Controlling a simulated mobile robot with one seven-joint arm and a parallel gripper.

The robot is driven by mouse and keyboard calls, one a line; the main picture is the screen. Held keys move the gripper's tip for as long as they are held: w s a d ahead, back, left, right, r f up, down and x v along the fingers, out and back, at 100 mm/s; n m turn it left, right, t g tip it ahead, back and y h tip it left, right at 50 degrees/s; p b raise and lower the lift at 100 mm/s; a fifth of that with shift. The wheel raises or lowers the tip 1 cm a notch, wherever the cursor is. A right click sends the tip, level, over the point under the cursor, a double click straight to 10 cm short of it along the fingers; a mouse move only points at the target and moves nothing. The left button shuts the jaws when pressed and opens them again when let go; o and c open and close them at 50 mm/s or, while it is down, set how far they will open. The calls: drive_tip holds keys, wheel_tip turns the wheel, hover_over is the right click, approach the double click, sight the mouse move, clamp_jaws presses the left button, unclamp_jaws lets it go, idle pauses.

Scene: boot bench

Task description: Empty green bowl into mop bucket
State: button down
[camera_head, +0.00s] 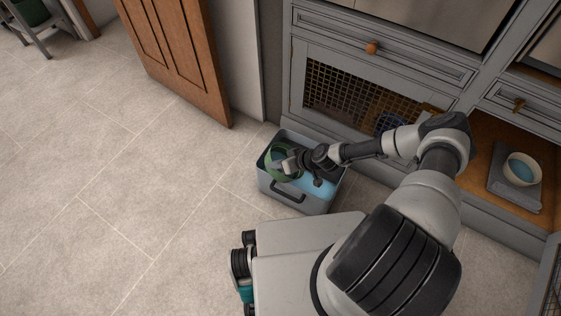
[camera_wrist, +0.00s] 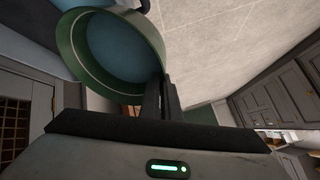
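The green bowl (camera_head: 271,163) is held tilted over the left part of the grey mop bucket (camera_head: 311,204). The rectangular bucket stands on the floor with light-blue contents showing and a dark handle on its front. My gripper (camera_head: 292,163) is shut on the bowl's rim at its right side. In the wrist view, the green bowl (camera_wrist: 72,57) fills the upper left, and my fingers (camera_wrist: 160,88) pinch its wall. A blue-grey surface shows inside the bowl; I cannot tell whether it is liquid or the bowl's bottom.
Grey cabinets (camera_head: 385,70) with a mesh door (camera_head: 340,97) stand behind the bucket. A cream bowl (camera_head: 522,169) with blue contents sits on a grey folded cloth or mat (camera_head: 513,198) in a wooden niche at right. A wooden door (camera_head: 180,55) stands open.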

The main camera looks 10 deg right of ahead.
drive_tip(key=a+f+n+h, duration=0.1)
drive_tip(key=a+f+h, duration=0.4)
drive_tip(key=h, duration=0.1)
drive_tip(key=shift+a+n+h, duration=0.2)
drive_tip(key=shift+n+h, duration=0.2)
drive_tip(key=shift+r, duration=0.1)
idle(0.6)
